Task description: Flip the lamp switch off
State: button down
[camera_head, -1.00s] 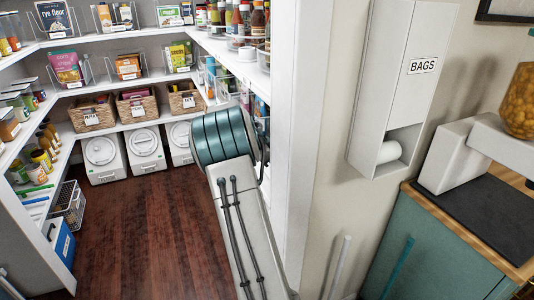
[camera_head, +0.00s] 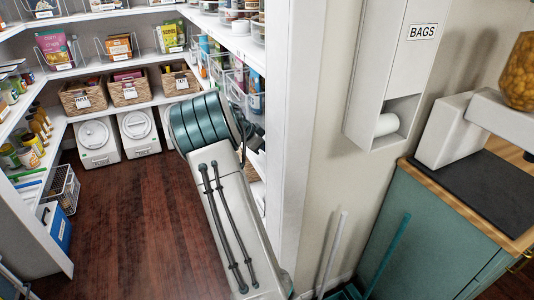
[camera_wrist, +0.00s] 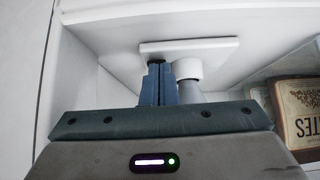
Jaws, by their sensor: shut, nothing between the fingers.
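My gripper (camera_wrist: 158,72) is shut, its blue fingers pressed together and pointing up at a white plate (camera_wrist: 215,47) in the wrist view. A short white cylinder (camera_wrist: 188,70) stands out from the plate just right of the fingertips, with a grey-blue tapered part (camera_wrist: 191,92) below it. A small dark spot shows at the fingertips; I cannot tell whether they touch it. I cannot clearly make out the lamp switch. In the head view my arm reaches into the right-hand shelves, and the gripper is mostly hidden.
A box with lettering (camera_wrist: 299,105) stands close on the right in the wrist view. In the head view, the white door post (camera_head: 290,150) is right of my arm, and a bag dispenser (camera_head: 385,80) hangs beyond it. The wooden floor (camera_head: 130,230) is clear.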

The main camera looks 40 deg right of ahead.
dwell(0.4)
jog(key=shift+r+p, duration=0.3)
jog(key=shift+r, duration=0.45)
jog(key=shift+r, duration=0.1)
jog(key=shift+r, duration=0.35)
jog(key=v, duration=1.2)
jog(key=shift+a+p, duration=0.4)
jog(key=shift+w, duration=0.1)
